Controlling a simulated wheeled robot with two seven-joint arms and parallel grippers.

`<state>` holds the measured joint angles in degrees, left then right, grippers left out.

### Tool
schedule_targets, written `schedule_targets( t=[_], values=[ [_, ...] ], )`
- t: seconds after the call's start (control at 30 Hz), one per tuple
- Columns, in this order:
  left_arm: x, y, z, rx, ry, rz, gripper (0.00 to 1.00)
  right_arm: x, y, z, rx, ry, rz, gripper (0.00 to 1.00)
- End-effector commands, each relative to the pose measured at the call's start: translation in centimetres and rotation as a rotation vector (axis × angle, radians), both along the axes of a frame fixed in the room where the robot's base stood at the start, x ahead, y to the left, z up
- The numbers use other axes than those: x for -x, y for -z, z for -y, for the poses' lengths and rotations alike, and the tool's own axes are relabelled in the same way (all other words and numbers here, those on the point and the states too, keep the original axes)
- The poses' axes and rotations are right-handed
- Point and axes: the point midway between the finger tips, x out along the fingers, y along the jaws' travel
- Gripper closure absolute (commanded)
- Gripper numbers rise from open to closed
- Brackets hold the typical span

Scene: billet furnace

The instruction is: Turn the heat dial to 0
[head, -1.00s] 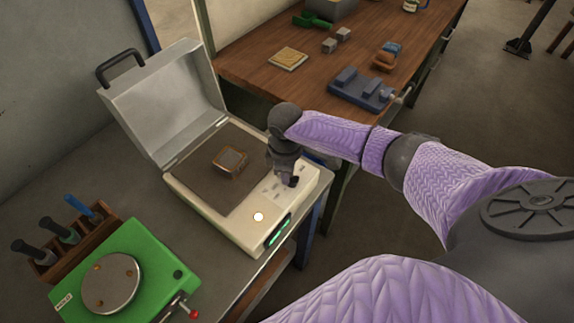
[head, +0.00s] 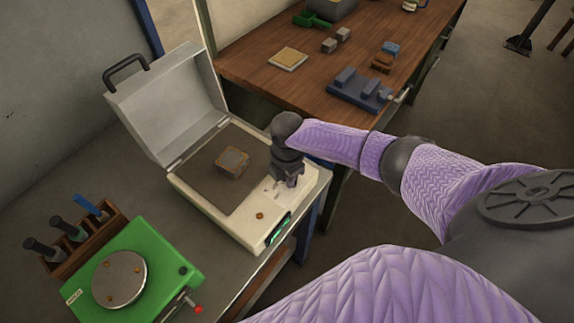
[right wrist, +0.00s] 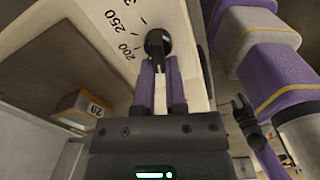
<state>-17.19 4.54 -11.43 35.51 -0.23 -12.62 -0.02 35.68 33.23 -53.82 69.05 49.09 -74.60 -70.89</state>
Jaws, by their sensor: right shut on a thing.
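The heat dial (right wrist: 158,43) is a small black round knob on the cream front panel of the furnace (head: 246,232). Numbers 200 and 250 and part of a 3 show on the panel to its left in the right wrist view. My right gripper (head: 287,181) stands over the panel, pointing down. Its purple fingers (right wrist: 160,72) are shut on the dial in the right wrist view. The dial's pointer cannot be read, and the gripper hides the dial in the head view.
The furnace lid (head: 165,100) stands open, and a brownish billet (head: 232,162) lies on the dark bed. A round lamp (head: 260,216) on the panel is dull brown. A green device (head: 150,245) and a wooden tool rack (head: 88,238) stand at front left. A wooden bench (head: 280,88) is behind.

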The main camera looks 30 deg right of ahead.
Motion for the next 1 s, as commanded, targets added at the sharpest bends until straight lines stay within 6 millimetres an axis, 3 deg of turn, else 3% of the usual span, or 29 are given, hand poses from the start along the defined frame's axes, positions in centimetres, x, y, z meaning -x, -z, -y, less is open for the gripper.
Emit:
schedule_targets(
  t=[0.77,0.8,0.97,1.0],
  values=[
    [0.05,-0.15,-0.23,-0.003,0.0,-0.001,0.41,0.13,-0.02,-0.04,-0.002,-0.101,0.001,1.0],
    [0.05,-0.15,-0.24,-0.004,0.001,-0.001,0.41,0.13,-0.02,-0.03,-0.002,-0.101,0.001,0.83],
    [0.05,-0.15,-0.25,-0.004,0.001,-0.001,0.41,0.12,-0.02,-0.02,-0.001,-0.1,0.001,0.5],
    [0.05,-0.15,-0.25,-0.004,0.001,-0.001,0.41,0.13,-0.01,-0.01,-0.001,-0.1,0.0,0.5]
  ],
)
